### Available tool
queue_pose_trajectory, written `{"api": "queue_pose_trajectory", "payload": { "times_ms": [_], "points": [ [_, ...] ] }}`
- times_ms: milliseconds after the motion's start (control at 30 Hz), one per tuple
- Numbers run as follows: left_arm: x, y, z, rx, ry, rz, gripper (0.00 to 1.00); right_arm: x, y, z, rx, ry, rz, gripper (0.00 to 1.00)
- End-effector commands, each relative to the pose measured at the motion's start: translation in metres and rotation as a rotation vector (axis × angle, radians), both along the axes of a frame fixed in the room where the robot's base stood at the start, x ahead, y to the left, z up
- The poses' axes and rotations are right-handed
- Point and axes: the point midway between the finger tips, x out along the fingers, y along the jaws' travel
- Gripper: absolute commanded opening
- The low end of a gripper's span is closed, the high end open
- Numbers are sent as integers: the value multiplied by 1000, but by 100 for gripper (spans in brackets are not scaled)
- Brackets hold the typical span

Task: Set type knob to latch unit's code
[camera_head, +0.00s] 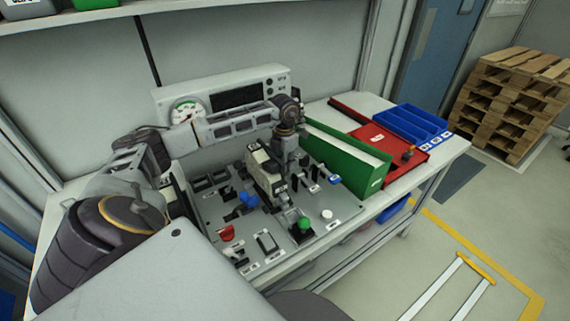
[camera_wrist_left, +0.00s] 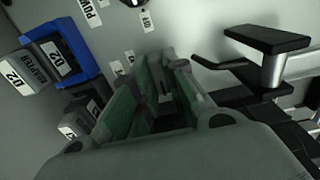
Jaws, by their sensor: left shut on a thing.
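My left gripper (camera_head: 284,205) reaches down onto the grey control panel (camera_head: 330,236). In the left wrist view its green-padded fingers (camera_wrist_left: 160,92) are shut on a small dark part. The fingers hide most of that part, so I cannot tell if it is the type knob. A grey adapter block (camera_wrist_left: 32,68) marked D2 sits beside a blue part (camera_wrist_left: 62,48) that also bears a D2 label. I cannot tell which piece is the latch unit. My right gripper is not in view.
A black lever (camera_wrist_left: 268,40) on a silver post stands right of the fingers. A gauge (camera_head: 187,111) stands behind. A green bin (camera_head: 345,160) and red tray (camera_head: 390,150) lie right.

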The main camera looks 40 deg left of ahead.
Motion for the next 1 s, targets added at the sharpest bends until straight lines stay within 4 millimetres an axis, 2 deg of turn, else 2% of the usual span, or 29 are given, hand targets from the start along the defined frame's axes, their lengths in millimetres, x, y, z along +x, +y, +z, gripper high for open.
{"api": "queue_pose_trajectory", "payload": {
  "times_ms": [67,100,233,667,833,1000],
  "points": [
    [1,2,2,2,-4,4,0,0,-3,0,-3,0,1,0],
    [1,2,2,2,-4,4,19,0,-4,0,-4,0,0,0],
    [1,1,1,1,-2,2,36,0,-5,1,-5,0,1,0],
    [0,0,3,0,-1,0,36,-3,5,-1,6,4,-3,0],
    [0,0,13,-1,-2,0,36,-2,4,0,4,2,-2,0],
    [1,0,34,0,-3,-1,36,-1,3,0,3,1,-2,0]
  ]
}}
